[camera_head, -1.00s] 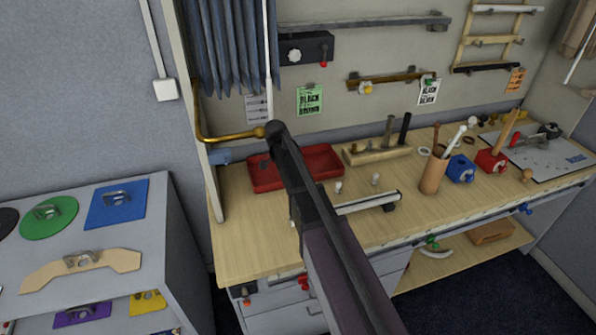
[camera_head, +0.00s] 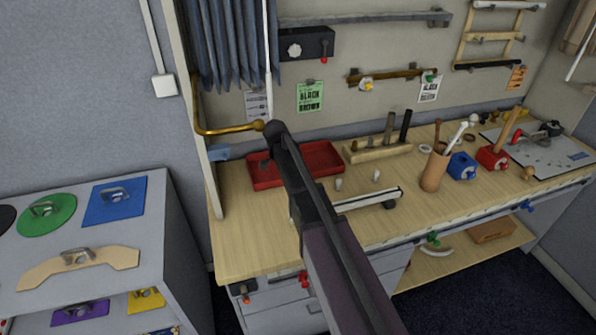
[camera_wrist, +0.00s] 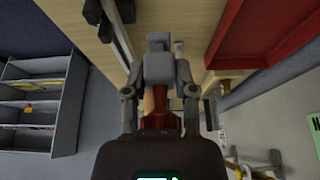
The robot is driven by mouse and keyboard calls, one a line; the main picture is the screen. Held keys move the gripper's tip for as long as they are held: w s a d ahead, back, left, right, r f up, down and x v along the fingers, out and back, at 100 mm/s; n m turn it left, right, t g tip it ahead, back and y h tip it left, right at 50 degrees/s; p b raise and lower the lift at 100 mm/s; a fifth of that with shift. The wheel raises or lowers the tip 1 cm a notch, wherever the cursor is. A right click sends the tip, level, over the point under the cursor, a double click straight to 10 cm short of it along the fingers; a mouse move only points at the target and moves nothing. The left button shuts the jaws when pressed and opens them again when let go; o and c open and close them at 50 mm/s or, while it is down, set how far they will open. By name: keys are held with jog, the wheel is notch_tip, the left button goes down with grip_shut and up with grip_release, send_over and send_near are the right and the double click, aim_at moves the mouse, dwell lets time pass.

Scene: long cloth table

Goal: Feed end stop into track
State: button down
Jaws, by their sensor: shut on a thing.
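The track (camera_head: 368,200) looks like a white bar with dark edges, lying on the wooden bench top. Its left end is hidden behind my arm in the head view. In the wrist view a bar with dark and pale parts (camera_wrist: 112,24) shows at upper left, apart from my gripper. My gripper (camera_wrist: 158,80) is shut on a small grey block (camera_wrist: 158,64), apparently the end stop, held between the fingertips. My arm hides the gripper in the head view. Two small pale pegs stand on the bench, one left (camera_head: 338,184) and one right (camera_head: 376,176).
A red tray (camera_head: 322,152) lies behind the track and fills the upper right of the wrist view (camera_wrist: 262,30). A wooden block with upright rods (camera_head: 375,151), a tool cup (camera_head: 434,172) and a blue block (camera_head: 461,168) stand farther right. The front left bench top is clear.

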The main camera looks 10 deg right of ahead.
jog(key=shift+f+b, duration=6.5)
jog(key=shift+f, duration=0.1)
jog(key=shift+c, duration=1.7)
grip_release()
jog(key=shift+r+p, duration=0.45)
grip_shut()
